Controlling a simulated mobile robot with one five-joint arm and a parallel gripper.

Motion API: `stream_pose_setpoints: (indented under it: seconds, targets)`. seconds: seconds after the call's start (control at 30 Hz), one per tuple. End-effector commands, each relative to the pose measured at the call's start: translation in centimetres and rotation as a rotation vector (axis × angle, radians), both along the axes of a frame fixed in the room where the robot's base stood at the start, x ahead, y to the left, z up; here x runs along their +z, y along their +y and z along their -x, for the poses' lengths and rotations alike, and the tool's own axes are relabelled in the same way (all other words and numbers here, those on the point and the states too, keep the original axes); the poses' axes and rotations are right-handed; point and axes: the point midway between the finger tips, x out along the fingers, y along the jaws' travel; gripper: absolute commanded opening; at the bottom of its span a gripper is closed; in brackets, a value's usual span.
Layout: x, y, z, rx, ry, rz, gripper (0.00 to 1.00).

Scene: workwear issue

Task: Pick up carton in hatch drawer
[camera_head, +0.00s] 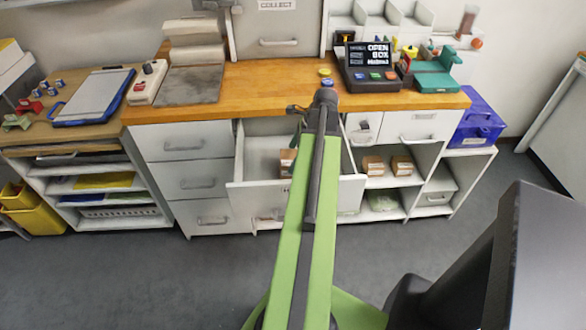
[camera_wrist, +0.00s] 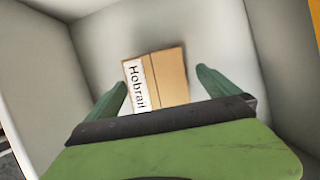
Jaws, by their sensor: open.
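The carton (camera_wrist: 168,77) is a small brown box with a white label reading "Hobrail". It lies on the floor of the open hatch drawer (camera_wrist: 105,25), seen in the wrist view. In the head view the carton (camera_head: 286,160) shows partly, left of my green arm, inside the pulled-out white drawer (camera_head: 245,195). My gripper (camera_wrist: 160,93) is open, with one green finger to the left of the carton and the other to its right. The fingers appear apart from the carton. My arm hides part of the drawer in the head view.
The drawer walls stand close around my gripper. The wooden counter (camera_head: 250,95) above holds a display device (camera_head: 372,72) and a green tool (camera_head: 437,75). Other brown cartons (camera_head: 401,165) sit on a shelf to the right. A blue crate (camera_head: 478,122) stands further right.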

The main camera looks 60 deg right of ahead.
Motion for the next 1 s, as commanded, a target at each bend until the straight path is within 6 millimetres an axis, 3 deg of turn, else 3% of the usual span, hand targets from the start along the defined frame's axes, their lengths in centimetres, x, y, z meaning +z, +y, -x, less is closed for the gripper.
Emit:
stream_pose_setpoints:
  seconds: [0.3, 0.57, 1.0]
  targets:
    - [-4.9, 1.2, -1.0, 0.001, 0.000, 0.000, 1.00]
    - [-4.7, 1.3, -1.2, 0.000, 0.000, 0.000, 1.00]
    - [-4.7, 1.3, -1.1, -0.001, 0.000, 0.000, 0.42]
